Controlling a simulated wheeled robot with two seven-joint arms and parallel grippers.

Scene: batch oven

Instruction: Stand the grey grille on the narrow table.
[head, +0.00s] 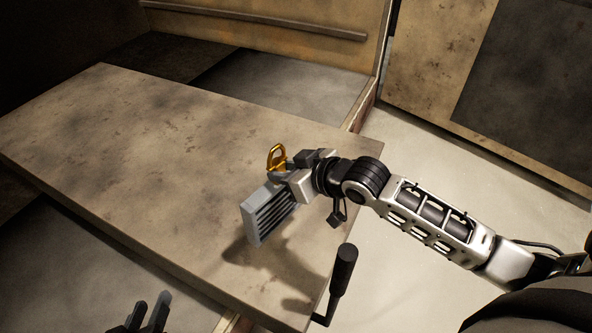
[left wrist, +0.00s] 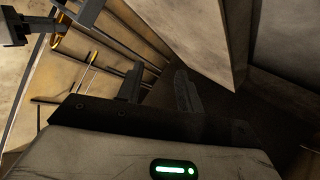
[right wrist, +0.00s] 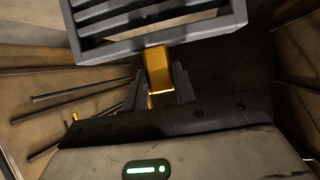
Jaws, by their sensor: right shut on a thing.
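The grey grille (head: 268,214) is a slatted block with a yellow handle (head: 277,158). My right gripper (head: 292,176) is shut on the yellow handle, which sits between its fingers in the right wrist view (right wrist: 158,72). The grille's slatted frame (right wrist: 155,45) spans the top of that view. In the head view the grille is over the tan tabletop (head: 150,130), tilted, with a shadow below it; contact is hard to tell. I take this top as the narrow table. My left gripper (head: 141,316) is open and empty at the bottom edge, its fingers apart in the left wrist view (left wrist: 160,90).
A black crank-like handle (head: 344,268) stands at the table's near right edge. A tan panel with a rail (head: 270,22) rises behind the table. Pale floor (head: 450,150) lies to the right. The table's left and middle are clear.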

